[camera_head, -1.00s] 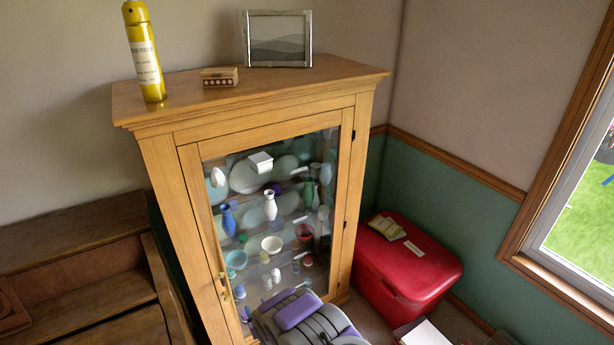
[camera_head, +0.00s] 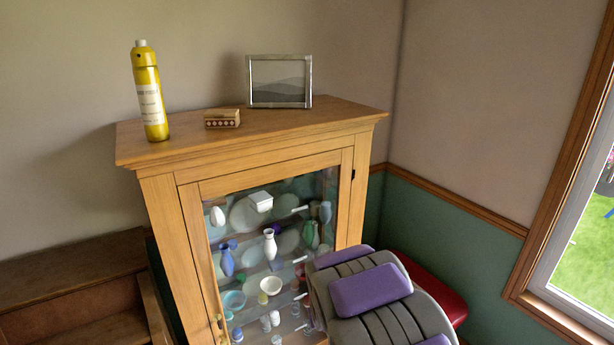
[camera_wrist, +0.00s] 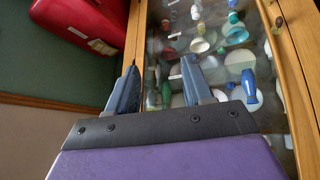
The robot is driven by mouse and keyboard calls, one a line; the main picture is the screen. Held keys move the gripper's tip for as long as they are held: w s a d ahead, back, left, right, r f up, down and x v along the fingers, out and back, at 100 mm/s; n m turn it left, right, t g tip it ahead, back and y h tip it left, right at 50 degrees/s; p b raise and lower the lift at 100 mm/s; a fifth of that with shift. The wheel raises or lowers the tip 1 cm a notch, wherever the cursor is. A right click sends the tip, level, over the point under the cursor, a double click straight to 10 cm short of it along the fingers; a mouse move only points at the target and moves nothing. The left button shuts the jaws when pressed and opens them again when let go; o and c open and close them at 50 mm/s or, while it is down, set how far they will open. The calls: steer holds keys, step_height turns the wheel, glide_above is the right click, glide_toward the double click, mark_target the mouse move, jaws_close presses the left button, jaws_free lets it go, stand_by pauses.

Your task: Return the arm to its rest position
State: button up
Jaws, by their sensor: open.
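My arm (camera_head: 375,290), grey with purple panels, rises from the bottom of the head view, in front of the lower right of the wooden glass-door cabinet (camera_head: 165,215). My gripper's fingers cannot be made out in the head view. In the wrist view my gripper (camera_wrist: 160,66) shows two blue-grey fingers spread apart with nothing between them. They point toward the cabinet's glass door, which shows behind them. I cannot tell how far they are from the glass.
A yellow spray can (camera_head: 149,100), a small box (camera_head: 222,118) and a framed picture (camera_head: 280,82) stand on the cabinet. Behind the glass are vases and bowls. A red chest (camera_wrist: 92,22) is beside the cabinet. A window (camera_head: 575,230) is at right.

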steer(key=s+d+r+m+g, duration=0.15)
steer(key=s+d+r, duration=0.3)
steer(key=s, duration=0.45)
steer(key=s+d+r+g, duration=0.2)
steer(key=s+d+r, duration=0.1)
steer(key=s+r, duration=0.4)
steer(key=s+r+g, duration=0.2)
steer(key=s, duration=1.1)
steer(key=s+d+r+g, duration=0.1)
steer(key=s+r+g, duration=0.2)
steer(key=s, duration=1)
steer(key=shift+s+d+r+m, duration=0.3)
steer(key=shift+s+r+m, duration=0.05)
steer(key=shift+s+m, duration=0.1)
steer(key=shift+o, duration=0.5)
steer(key=shift+w, duration=0.1)
